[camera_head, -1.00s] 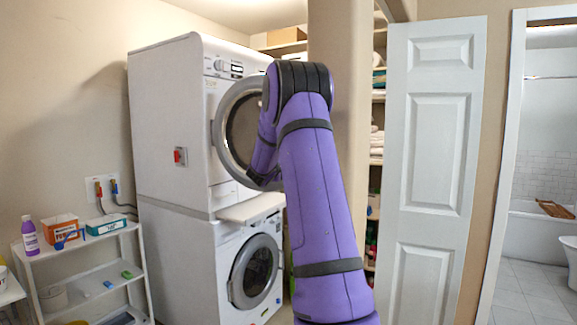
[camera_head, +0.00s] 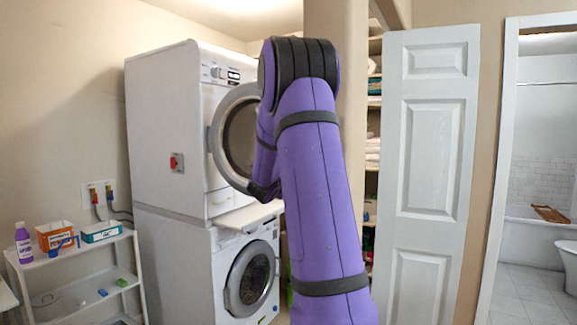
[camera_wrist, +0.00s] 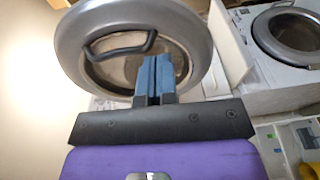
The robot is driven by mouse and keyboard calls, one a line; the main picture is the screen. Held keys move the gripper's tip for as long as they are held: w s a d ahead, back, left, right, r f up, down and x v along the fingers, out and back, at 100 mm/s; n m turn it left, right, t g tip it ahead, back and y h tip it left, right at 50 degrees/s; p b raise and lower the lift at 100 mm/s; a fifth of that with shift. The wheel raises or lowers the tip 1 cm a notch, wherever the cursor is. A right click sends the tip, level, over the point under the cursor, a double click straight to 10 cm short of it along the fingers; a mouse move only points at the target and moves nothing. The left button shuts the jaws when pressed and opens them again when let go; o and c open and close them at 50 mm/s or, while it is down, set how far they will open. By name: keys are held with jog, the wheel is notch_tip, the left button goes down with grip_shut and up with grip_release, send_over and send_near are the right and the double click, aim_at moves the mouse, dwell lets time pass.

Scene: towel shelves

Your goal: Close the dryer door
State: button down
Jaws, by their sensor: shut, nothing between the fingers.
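The dryer (camera_head: 165,130) is the upper white machine of a stack, at the left of the head view. Its round grey-rimmed door (camera_head: 216,150) appears to stand open, angled out from the front; my arm covers its right side. The door (camera_wrist: 68,45) fills the upper left of the wrist view, with a dark curved handle (camera_wrist: 120,48) across its glass. My gripper (camera_wrist: 158,62) is shut and empty, its blue fingertips in front of the door's lower right part, close to the handle. I cannot tell whether they touch. In the head view my gripper is a dark shape at the door's lower edge, partly hidden.
A washer (camera_head: 252,280) stands below the dryer, with a pale pull-out ledge (camera_head: 247,216) between them. A white rack (camera_head: 70,262) with boxes and a purple bottle (camera_head: 23,243) is at left. A wall post, shelves and a white panelled door (camera_head: 430,150) are at right.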

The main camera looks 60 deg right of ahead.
jog(key=w+d+f+m+g, duration=0.1)
jog(key=d+f+m+g, duration=0.15)
jog(key=d+f, duration=0.35)
jog(key=w+a+r+h, duration=0.1)
jog(key=w+r, duration=0.5)
jog(key=r, duration=0.5)
jog(key=w+d, duration=0.1)
jog(key=d, duration=1.2)
jog(key=shift+w+d, duration=0.3)
jog(key=shift+w, duration=0.1)
jog(key=shift+n+g, duration=0.25)
